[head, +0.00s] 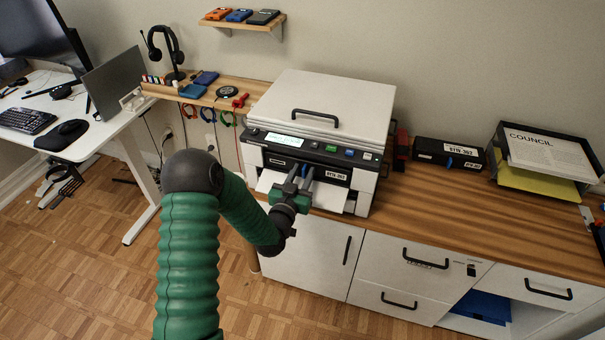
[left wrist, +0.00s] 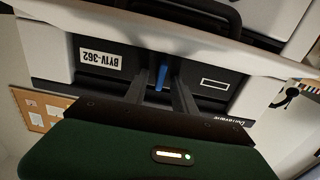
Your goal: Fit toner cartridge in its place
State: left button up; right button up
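The printer (head: 322,110) stands on the wooden cabinet top with its lid shut. A dark cartridge front with a blue tab (left wrist: 161,77) and a white label fills the slot in its front, seen upside down in the left wrist view. My left gripper (head: 300,173) is in front of this slot. Its two dark fingers (left wrist: 161,88) stand on either side of the blue tab, and narrow gaps seem to show between them and it. A second black cartridge (head: 430,151) with a white label and a blue tab lies right of the printer. My right gripper is not identifiable.
A paper tray (head: 535,177) stands right of the loose cartridge. White paper (head: 268,181) sticks out below the printer slot. The wooden top (head: 450,205) is clear in front of the loose cartridge.

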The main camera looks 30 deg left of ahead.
pick_arm(q)
jog(key=shift+s, duration=0.1)
jog(key=p+v, duration=0.5)
jog(key=v, duration=1.1)
jog(key=shift+s, duration=0.35)
jog(key=shift+w, duration=0.1)
